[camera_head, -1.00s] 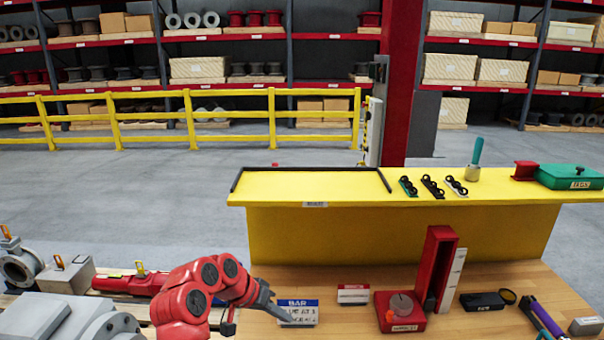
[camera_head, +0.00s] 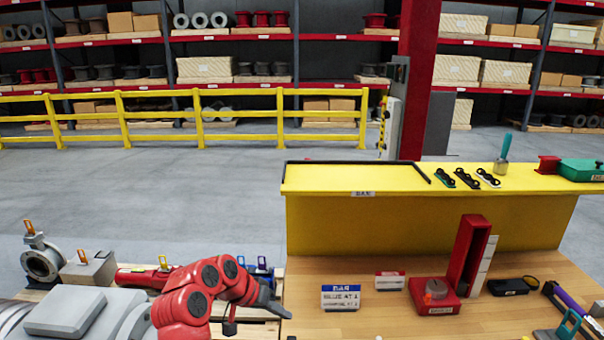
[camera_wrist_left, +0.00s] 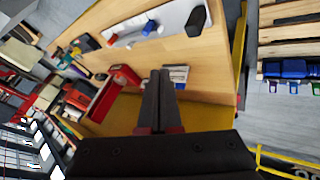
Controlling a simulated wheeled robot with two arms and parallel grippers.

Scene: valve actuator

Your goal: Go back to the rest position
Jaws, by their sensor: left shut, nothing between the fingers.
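My left arm is red with dark joint caps and comes in at the bottom of the head view. Its gripper (camera_head: 268,303) is dark and hangs in the air at the left edge of the wooden bench (camera_head: 400,320). In the left wrist view the gripper's two black fingers (camera_wrist_left: 157,80) lie together, with nothing between them. The fingers overlap the bench top and a small sign in that view. My right gripper is not in view.
A blue and white sign (camera_head: 340,297), a red device with a grey knob (camera_head: 433,294) and an upright red channel (camera_head: 467,255) stand on the bench. A yellow shelf (camera_head: 330,178) rises behind. Valve parts (camera_head: 42,262) lie left on pallets. Open floor lies beyond.

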